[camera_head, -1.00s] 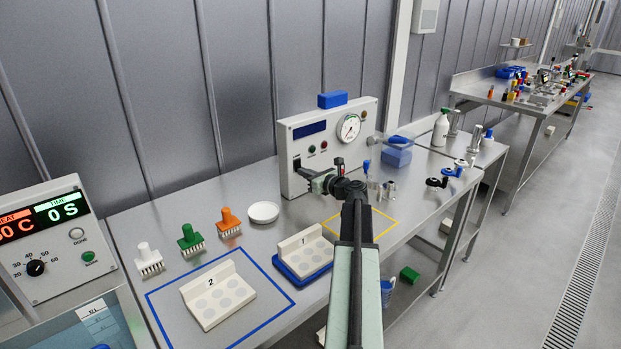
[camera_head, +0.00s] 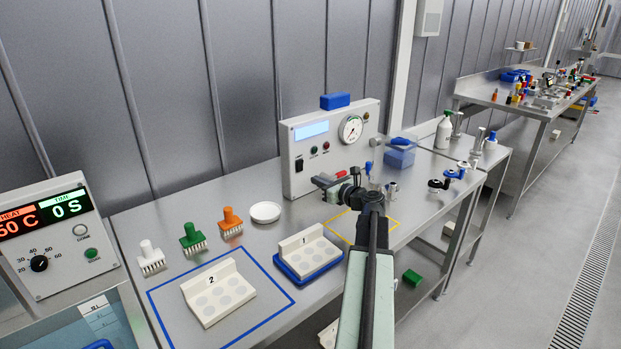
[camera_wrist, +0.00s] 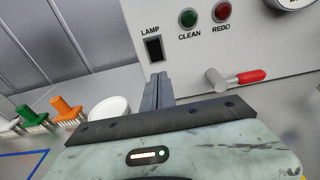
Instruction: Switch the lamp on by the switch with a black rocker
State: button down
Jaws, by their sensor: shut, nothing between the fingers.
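The lamp switch is a black rocker (camera_wrist: 154,49) under the label LAMP on the white panel of a machine (camera_wrist: 265,45). In the head view the rocker (camera_head: 299,164) sits low at the left of the machine's front. The machine's display window (camera_head: 311,130) glows pale blue. My gripper (camera_wrist: 159,78) is shut and empty. In the wrist view its fingertips lie just below the rocker and seem apart from it. In the head view my gripper (camera_head: 327,184) is in front of the machine, over the table.
Green CLEAN (camera_wrist: 188,17) and red REDO (camera_wrist: 222,11) buttons sit right of the rocker. A red-handled lever (camera_wrist: 238,79) juts out right of my fingers. A white dish (camera_head: 265,212), brushes and two moulds stand left on the table (camera_head: 225,238).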

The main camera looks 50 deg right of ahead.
jog(key=s+a+f, duration=0.1)
jog(key=s, duration=0.6)
jog(key=shift+s+b, duration=0.2)
jog(key=shift+b, duration=0.15)
jog(key=shift+s+f, duration=0.1)
jog(key=shift+f, duration=0.05)
